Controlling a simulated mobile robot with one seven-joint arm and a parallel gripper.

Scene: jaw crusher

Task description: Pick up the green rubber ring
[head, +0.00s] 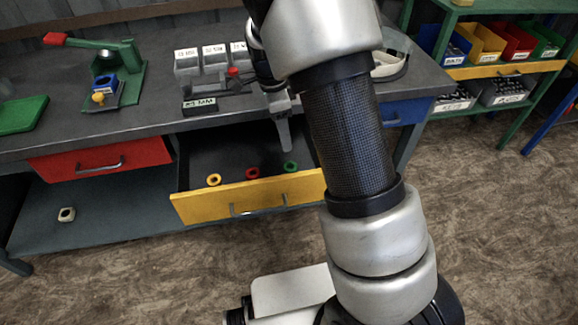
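The green rubber ring (291,167) lies in the open yellow drawer (268,194), near its front wall and to the right. A red ring (252,173) and a yellow ring (214,179) lie to its left in the same drawer, spaced apart. My gripper (285,140) points down over the drawer, above and slightly behind the green ring in the picture, and does not visibly touch it. Its fingers overlap from this side, so their gap is hidden. No held object shows.
Labelled grey bins (214,64) and a small display (200,105) stand on the workbench (155,117) above the drawer. A green press (118,65) stands further left. The red drawer (101,159) is shut. My arm covers the drawer's right end.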

